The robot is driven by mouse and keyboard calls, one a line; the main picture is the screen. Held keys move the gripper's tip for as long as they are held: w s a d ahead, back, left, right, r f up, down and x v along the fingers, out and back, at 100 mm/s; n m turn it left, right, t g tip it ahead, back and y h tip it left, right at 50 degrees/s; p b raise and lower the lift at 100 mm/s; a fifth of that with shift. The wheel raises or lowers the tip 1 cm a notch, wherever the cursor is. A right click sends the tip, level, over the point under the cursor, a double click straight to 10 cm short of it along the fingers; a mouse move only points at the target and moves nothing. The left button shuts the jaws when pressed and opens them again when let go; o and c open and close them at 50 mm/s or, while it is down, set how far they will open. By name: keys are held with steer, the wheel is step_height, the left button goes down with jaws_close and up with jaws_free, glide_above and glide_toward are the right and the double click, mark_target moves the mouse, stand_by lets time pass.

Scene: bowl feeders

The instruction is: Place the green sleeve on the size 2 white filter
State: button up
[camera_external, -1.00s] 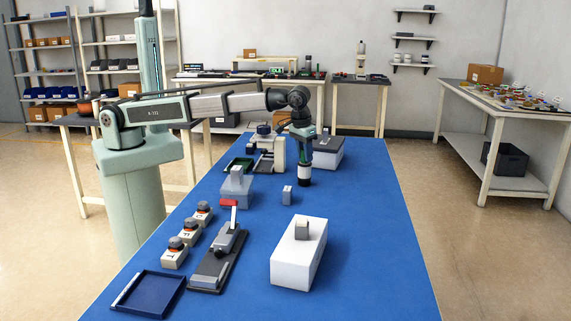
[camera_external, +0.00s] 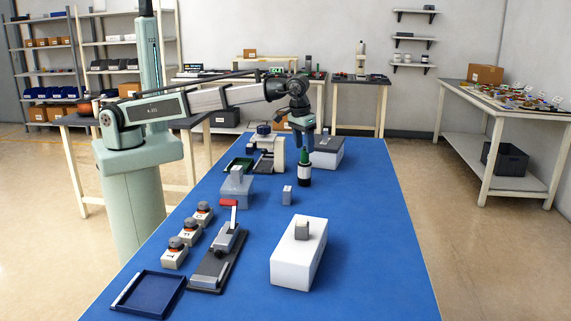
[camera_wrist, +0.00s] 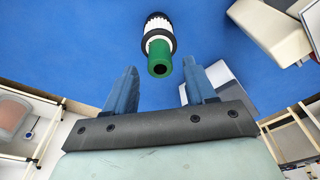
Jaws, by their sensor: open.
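The green sleeve (camera_external: 304,154) stands upright on top of a cylinder with black and white bands, the white filter (camera_external: 304,176), on the blue table. In the wrist view the sleeve (camera_wrist: 159,57) shows its dark open end, with the filter's ribbed white part and black ring (camera_wrist: 158,27) behind it. No size marking is readable on the filter. My gripper (camera_external: 303,143) is just above the sleeve. In the wrist view its two fingers (camera_wrist: 160,72) are spread wide and empty, apart from the sleeve.
A grey box (camera_external: 326,157) stands close behind and right of the filter. A small grey block (camera_external: 287,196) lies in front. A white box (camera_external: 290,268) is nearer the camera. Several knobbed blocks, a red-handled fixture (camera_external: 215,262) and a blue tray (camera_external: 150,296) are at left. The table's right side is clear.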

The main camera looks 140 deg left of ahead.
step_height(320, 180, up, 8)
steer(key=d, duration=0.1)
steer(key=shift+d, duration=0.1)
stand_by(0.6)
